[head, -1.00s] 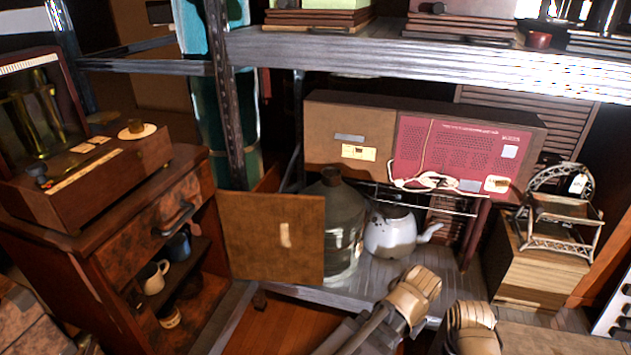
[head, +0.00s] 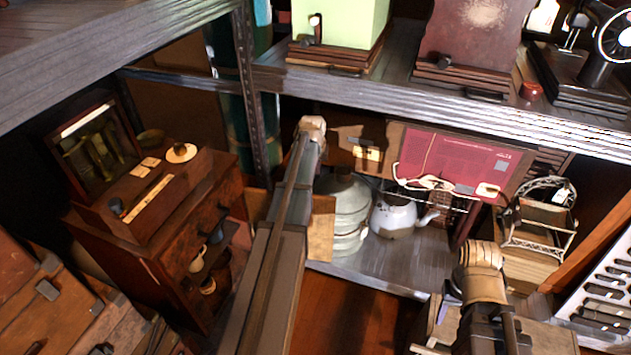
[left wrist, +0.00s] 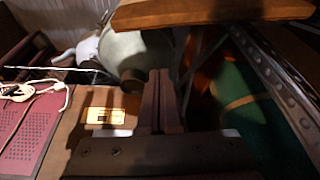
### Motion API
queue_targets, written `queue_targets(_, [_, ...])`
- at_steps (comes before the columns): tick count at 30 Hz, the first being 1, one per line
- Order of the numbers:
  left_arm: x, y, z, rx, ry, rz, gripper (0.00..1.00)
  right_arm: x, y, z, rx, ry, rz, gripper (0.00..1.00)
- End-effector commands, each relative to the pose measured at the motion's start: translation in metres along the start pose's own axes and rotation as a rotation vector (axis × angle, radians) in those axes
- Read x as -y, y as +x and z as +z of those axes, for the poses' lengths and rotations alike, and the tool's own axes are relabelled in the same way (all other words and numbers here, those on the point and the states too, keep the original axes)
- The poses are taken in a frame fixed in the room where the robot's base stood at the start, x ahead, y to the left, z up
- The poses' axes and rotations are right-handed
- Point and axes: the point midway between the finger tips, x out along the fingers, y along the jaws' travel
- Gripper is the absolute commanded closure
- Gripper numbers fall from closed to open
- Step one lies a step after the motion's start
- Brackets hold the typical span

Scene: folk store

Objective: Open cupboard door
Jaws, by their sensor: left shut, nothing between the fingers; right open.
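The wooden cupboard (head: 150,230) stands at the left with its front open, showing cups inside. Its door (head: 322,228) stands swung out from the cupboard's right front edge, partly hidden behind my left arm. A wooden slab, likely the door (left wrist: 215,10), crosses the top of the upside-down left wrist view. My left gripper (left wrist: 158,78) is shut and empty, pointing at the shelf behind the door. I see no contact between its fingertips and the door. In the head view its fingers are hard to make out. My right arm is at the lower right; its fingers are not visible.
A metal shelf post (head: 250,100) and upper shelf edge (head: 420,95) are close to my left arm. A wire stand (head: 540,225) is at the right.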

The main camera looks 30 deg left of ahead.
Motion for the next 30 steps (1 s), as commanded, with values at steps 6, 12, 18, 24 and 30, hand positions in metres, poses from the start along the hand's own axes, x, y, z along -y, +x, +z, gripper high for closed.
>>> queue_targets(6, [0.002, 0.001, -0.001, -0.002, -0.003, 0.000, 1.00, 0.000, 0.001, 0.000, 0.000, 0.000, 0.000, 0.50])
queue_targets(12, [0.002, 0.012, -0.001, -0.001, -0.003, 0.000, 1.00, 0.001, 0.011, -0.001, 0.000, 0.000, 0.000, 0.50])
queue_targets(18, [0.002, 0.035, 0.000, -0.001, -0.003, 0.000, 1.00, 0.003, 0.032, -0.002, 0.000, 0.000, 0.000, 0.50])
queue_targets(24, [0.001, 0.064, 0.000, -0.001, -0.002, 0.000, 1.00, 0.006, 0.060, -0.004, 0.000, -0.001, 0.000, 0.50])
queue_targets(30, [0.001, 0.093, 0.000, -0.001, -0.002, 0.000, 1.00, 0.008, 0.087, -0.005, 0.000, -0.001, 0.000, 0.50])
